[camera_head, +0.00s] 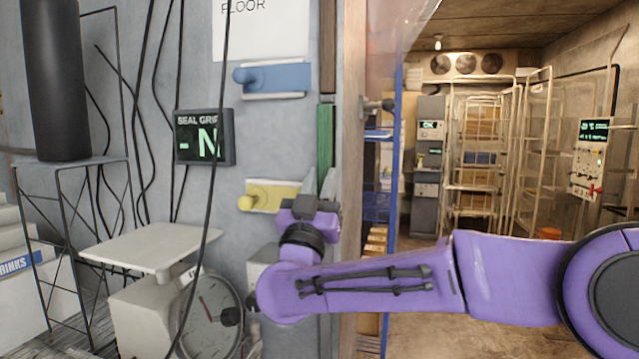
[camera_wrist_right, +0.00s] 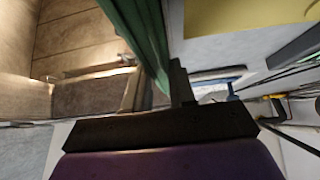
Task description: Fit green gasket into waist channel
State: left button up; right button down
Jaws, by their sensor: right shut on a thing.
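The green gasket (camera_head: 326,140) is an upright strip at the door frame's edge in the head view. In the right wrist view the gasket (camera_wrist_right: 138,35) runs down from the top to the dark finger. My right gripper (camera_head: 318,206) is at the strip's lower part and shut on it. The finger and wrist hide where the jaws meet it. A dark vertical groove (camera_head: 328,50) runs along the frame above the green strip, in line with it. I cannot tell which stretch is the waist channel, or how deep the gasket sits. My left gripper is out of view.
A blue handle (camera_head: 275,78) and a yellow handle (camera_head: 270,196) stick out left of the strip. A display (camera_head: 204,137) reads "SEAL GRIP" and "- N". A scale (camera_head: 150,246) with a dial stands lower left. The freezer room with racks (camera_head: 480,150) opens to the right.

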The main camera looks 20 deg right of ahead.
jog(key=shift+w+d+r+p, duration=0.1)
jog(key=shift+w+d+p, duration=0.2)
jog(key=shift+w+d, duration=0.4)
jog(key=c, duration=0.8)
grip_release()
jog(key=shift+w+a, duration=0.1)
jog(key=shift+w, duration=0.1)
jog(key=shift+c, duration=0.2)
jog(key=o, duration=0.6)
jog(key=shift+s, duration=0.1)
jog(key=shift+s+a+b, duration=0.55)
jog(key=shift+s+a, duration=0.1)
jog(key=shift+s, duration=0.15)
jog(key=shift+s+a+b, duration=0.4)
jog(key=shift+s+a, duration=0.3)
jog(key=shift+s, duration=0.35)
jog(key=shift+s+a+b, duration=0.4)
jog(key=shift+s+a, duration=0.25)
jog(key=shift+s, duration=0.35)
jog(key=shift+w+d, duration=0.1)
